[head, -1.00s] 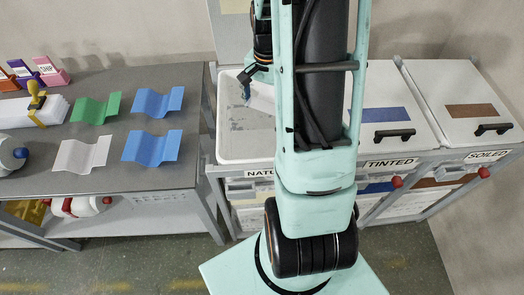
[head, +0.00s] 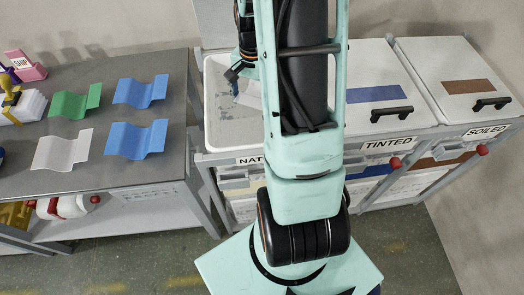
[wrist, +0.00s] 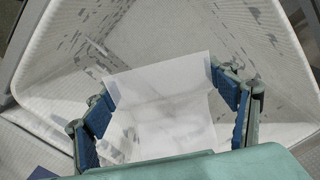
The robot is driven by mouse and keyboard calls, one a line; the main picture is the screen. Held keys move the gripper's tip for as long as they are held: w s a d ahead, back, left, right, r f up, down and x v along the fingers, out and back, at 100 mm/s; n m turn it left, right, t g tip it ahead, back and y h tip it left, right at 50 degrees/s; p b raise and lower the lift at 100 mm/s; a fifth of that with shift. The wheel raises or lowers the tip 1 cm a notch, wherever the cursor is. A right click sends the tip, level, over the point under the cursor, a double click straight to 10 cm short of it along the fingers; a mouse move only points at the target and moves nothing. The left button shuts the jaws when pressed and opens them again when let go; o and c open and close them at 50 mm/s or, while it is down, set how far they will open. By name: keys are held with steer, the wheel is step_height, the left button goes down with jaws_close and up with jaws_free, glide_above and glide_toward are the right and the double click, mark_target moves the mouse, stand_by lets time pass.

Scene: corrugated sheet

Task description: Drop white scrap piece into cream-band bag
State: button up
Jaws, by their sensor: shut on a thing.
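The white scrap piece (wrist: 160,98) is a thin bent sheet held between the two blue-padded fingers of my gripper (wrist: 165,112) in the wrist view. My gripper (head: 236,78) is shut on it, and my arm hides part of the sheet in the head view. Both are at the mouth of the open white bag (head: 222,128) behind the label starting "NAT". The bag's pale inside (wrist: 60,60), with grey specks, surrounds the sheet in the wrist view. How deep the sheet sits is unclear.
The TINTED lid (head: 375,115) with a blue patch and the SOILED lid (head: 455,85) with a brown patch are closed on the right. The grey table (head: 110,180) on the left holds another white sheet (head: 62,150), a green sheet (head: 75,101) and two blue sheets (head: 137,139).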

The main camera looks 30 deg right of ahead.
steer(key=o, duration=1.2)
steer(key=shift+o, duration=0.2)
step_height(320, 180, up, 12)
